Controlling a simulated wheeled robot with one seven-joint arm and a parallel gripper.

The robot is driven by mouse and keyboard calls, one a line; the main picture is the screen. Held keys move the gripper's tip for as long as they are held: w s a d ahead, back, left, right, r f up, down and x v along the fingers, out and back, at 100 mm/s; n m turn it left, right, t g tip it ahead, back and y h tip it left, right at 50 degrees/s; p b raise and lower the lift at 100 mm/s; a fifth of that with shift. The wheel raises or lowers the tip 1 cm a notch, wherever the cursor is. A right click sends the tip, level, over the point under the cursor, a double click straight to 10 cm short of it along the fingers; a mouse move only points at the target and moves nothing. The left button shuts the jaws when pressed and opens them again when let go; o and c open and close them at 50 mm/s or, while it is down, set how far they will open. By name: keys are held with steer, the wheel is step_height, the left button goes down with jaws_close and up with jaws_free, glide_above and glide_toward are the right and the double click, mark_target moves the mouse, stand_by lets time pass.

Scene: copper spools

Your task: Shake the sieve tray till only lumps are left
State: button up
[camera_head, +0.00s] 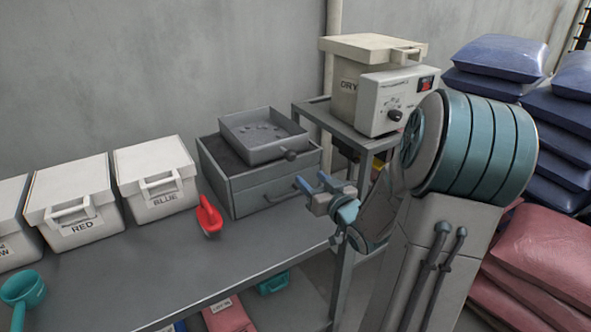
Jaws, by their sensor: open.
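The grey sieve tray (247,133) sits on top of a dark grey box (224,184) at the back right of the bench. Several small dark lumps or marks show on its floor; I cannot tell which. A dark round knob (290,155) is at the tray's front right corner. The box front has a bar handle. My gripper (310,184) is open and empty, in front of the box's right side and below the tray. Its blue fingers point left, apart from the tray.
White lidded bins marked RED (77,236) and BLUE (162,208) stand at left. A red scoop (209,216) lies beside the box. A teal scoop (22,289) is at front left. The bench (150,275) middle is clear.

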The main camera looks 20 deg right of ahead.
mark_target(292, 159)
steer(key=shift+m+h, duration=0.3)
steer(key=shift+m, duration=0.2)
steer(key=w, duration=1.3)
steer(key=shift+w+a+r, duration=0.15)
steer(key=shift+a+r, duration=0.05)
steer(key=shift+a, duration=0.15)
